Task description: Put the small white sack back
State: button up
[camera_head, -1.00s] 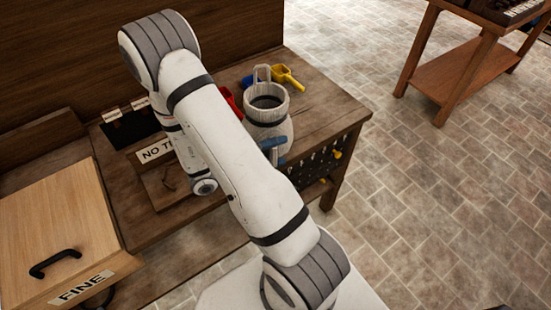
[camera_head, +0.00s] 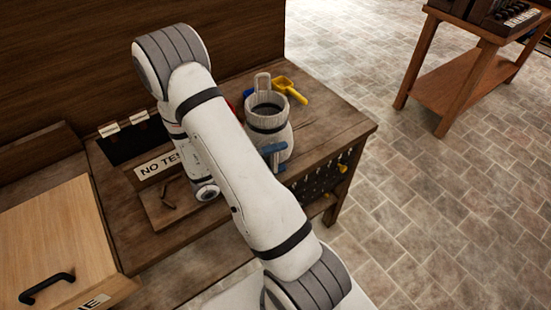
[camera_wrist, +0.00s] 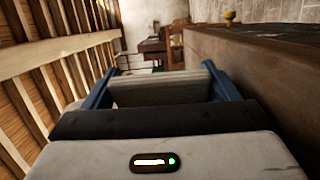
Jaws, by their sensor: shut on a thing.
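The small white sack (camera_head: 277,134) shows in the head view beside my forearm, over the right part of the wooden bench (camera_head: 330,115). It is upright, with an open, dark-looking mouth, a dark band and a pale loop at its back rim. A blue finger of my gripper (camera_head: 272,150) lies across its front; the rest of the gripper is hidden behind my arm. In the wrist view, both blue fingers of my gripper (camera_wrist: 165,88) are closed on a pale surface, the sack (camera_wrist: 155,90). I cannot tell clearly whether its base touches the bench.
A yellow scoop (camera_head: 290,91) lies behind the sack. A "NO TES…" sign (camera_head: 160,165) and a small board (camera_head: 165,205) are left of my arm. A wooden lid with a black handle (camera_head: 50,240) is at left. Clear stone floor lies right, with another table (camera_head: 465,80).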

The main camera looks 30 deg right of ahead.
dwell(0.3)
jog(key=o, duration=1.8)
jog(key=shift+o, duration=0.2)
jog(key=shift+a, duration=0.1)
